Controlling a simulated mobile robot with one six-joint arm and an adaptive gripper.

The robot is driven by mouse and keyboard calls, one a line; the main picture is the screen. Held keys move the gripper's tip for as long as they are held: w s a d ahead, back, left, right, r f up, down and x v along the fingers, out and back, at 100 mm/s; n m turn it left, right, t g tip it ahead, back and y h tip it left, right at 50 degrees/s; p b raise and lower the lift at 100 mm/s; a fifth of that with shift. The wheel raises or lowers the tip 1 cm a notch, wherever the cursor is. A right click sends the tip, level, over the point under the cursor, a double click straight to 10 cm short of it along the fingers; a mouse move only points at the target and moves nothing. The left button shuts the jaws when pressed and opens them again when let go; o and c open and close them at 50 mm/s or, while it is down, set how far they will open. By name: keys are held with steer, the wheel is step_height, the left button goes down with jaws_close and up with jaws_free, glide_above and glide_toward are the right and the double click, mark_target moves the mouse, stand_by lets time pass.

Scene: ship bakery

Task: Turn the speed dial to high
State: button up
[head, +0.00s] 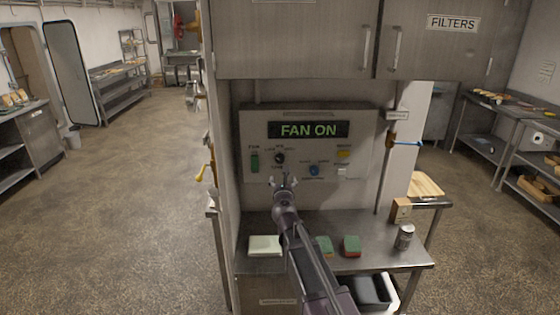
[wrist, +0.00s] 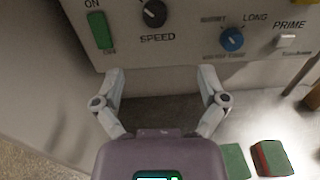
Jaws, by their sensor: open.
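The control panel (head: 355,118) is mounted on the wall under the cabinets, and its display (head: 309,130) reads "FAN ON". The speed dial (head: 279,158) is a black round knob on the panel's left half. In the wrist view the dial (wrist: 154,13) sits above the word "SPEED"; its top edge is cut off, and I cannot tell its setting. My gripper (head: 284,179) is just below the dial, apart from it. In the wrist view my gripper (wrist: 163,82) has its fingers spread with nothing between them.
A green switch (wrist: 100,30) is left of the dial, and a blue knob (wrist: 232,39) is right of it. On the metal shelf below are a pale pad (head: 265,246), sponges (head: 351,246), a can (head: 404,237) and a small box (head: 401,209).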

mark_target(280, 160)
steer(key=shift+a+n, duration=0.25)
steer(key=shift+n, duration=0.05)
steer(key=shift+w, duration=0.15)
steer(key=w, duration=1.3)
steer(key=shift+w, duration=0.3)
steer(key=c, duration=1.2)
